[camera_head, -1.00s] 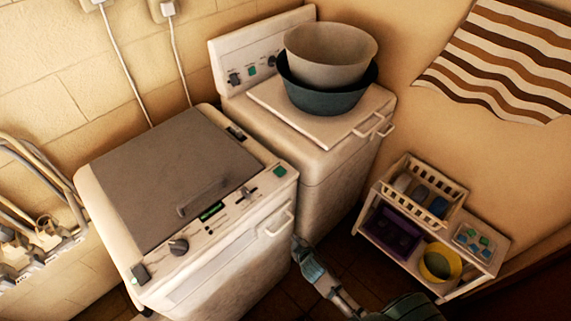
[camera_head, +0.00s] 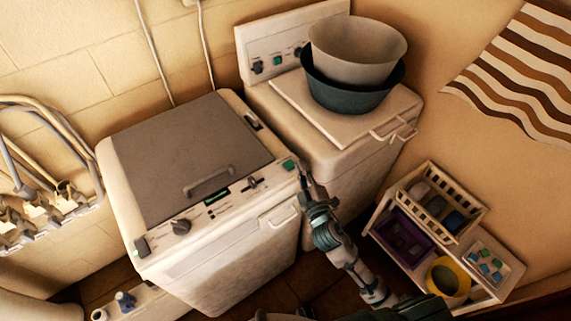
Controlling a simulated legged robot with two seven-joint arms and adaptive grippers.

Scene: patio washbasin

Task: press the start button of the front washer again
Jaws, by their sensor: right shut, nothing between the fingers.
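The front washer (camera_head: 185,262) stands at centre left, white with a grey lid (camera_head: 180,155). Its control panel has a dark knob (camera_head: 180,227), a green display (camera_head: 217,196) and a green square button (camera_head: 289,165) at the right end. My right gripper (camera_head: 303,172) is shut and empty, its tips pointing up just right of the green button. Whether the tips touch the button or panel edge I cannot tell. My left gripper is not in view.
A second white washer (camera_head: 352,152) stands behind, with two stacked basins (camera_head: 357,55) on its lid. A shelf cart (camera_head: 512,278) with a basket and a yellow bucket (camera_head: 449,277) stands at right. Pipes and taps (camera_head: 35,212) line the left wall.

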